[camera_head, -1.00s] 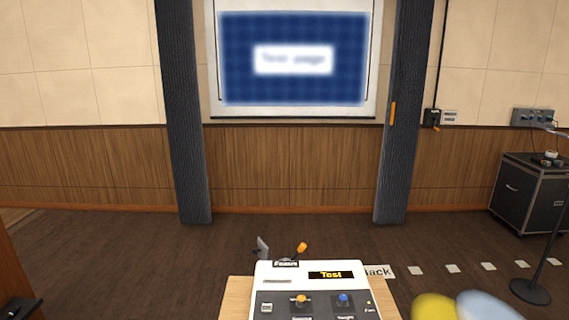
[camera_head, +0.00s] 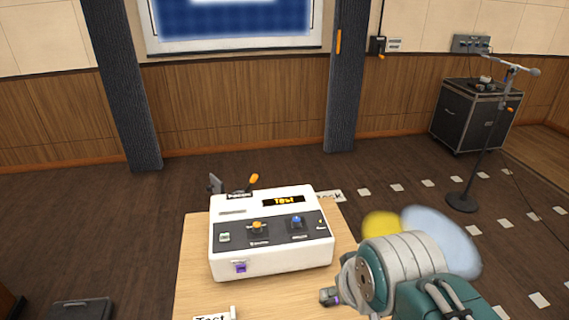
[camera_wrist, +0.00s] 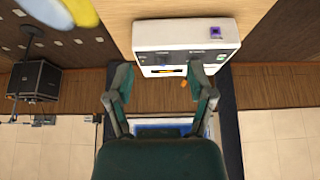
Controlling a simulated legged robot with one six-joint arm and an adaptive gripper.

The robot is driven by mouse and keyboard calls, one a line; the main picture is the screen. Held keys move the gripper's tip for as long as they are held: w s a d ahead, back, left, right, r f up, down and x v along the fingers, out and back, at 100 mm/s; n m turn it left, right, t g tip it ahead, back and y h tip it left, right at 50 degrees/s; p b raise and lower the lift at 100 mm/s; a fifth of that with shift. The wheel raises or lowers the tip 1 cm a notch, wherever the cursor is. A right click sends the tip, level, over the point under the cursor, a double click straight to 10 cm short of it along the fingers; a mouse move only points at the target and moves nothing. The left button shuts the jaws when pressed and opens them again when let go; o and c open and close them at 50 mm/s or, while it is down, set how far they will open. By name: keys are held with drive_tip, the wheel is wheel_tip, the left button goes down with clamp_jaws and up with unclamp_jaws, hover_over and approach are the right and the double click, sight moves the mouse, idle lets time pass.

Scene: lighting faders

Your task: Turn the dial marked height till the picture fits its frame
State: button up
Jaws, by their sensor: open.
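A white projector box (camera_head: 268,260) stands on a wooden stand (camera_head: 195,258). Its dark panel holds a blue dial (camera_head: 297,222) on the right and an orange dial (camera_head: 258,226) to its left; their labels are too small to read now. The wall screen (camera_head: 235,48) is cut off at the top; only the lower part of its blurred blue picture (camera_head: 230,20) shows. In the wrist view, which is upside down, my gripper (camera_wrist: 165,82) is open and empty, with the projector (camera_wrist: 180,33) beyond its fingers. My arm is right of the projector in the head view.
An orange-tipped lever (camera_head: 253,180) stands behind the projector, near a label reading Focus. A yellow shape (camera_head: 382,224) and a pale blue one (camera_head: 440,235) lie right of the stand. A microphone stand (camera_head: 480,150) and black case (camera_head: 470,115) are farther right. The floor between is mostly clear.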

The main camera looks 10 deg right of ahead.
drive_tip(key=w+r+n+g, duration=0.1)
drive_tip(key=w+r, duration=0.2)
drive_tip(key=w, duration=0.6)
drive_tip(key=n+g, duration=0.3)
drive_tip(key=g, duration=0.1)
hover_over(296, 219)
wheel_tip(296, 219, down, 8)
drive_tip(key=shift+h, duration=0.3)
wheel_tip(296, 219, down, 11)
drive_tip(key=shift+r, duration=0.15)
drive_tip(key=shift+w, duration=0.1)
drive_tip(key=shift+c, duration=0.2)
clamp_jaws()
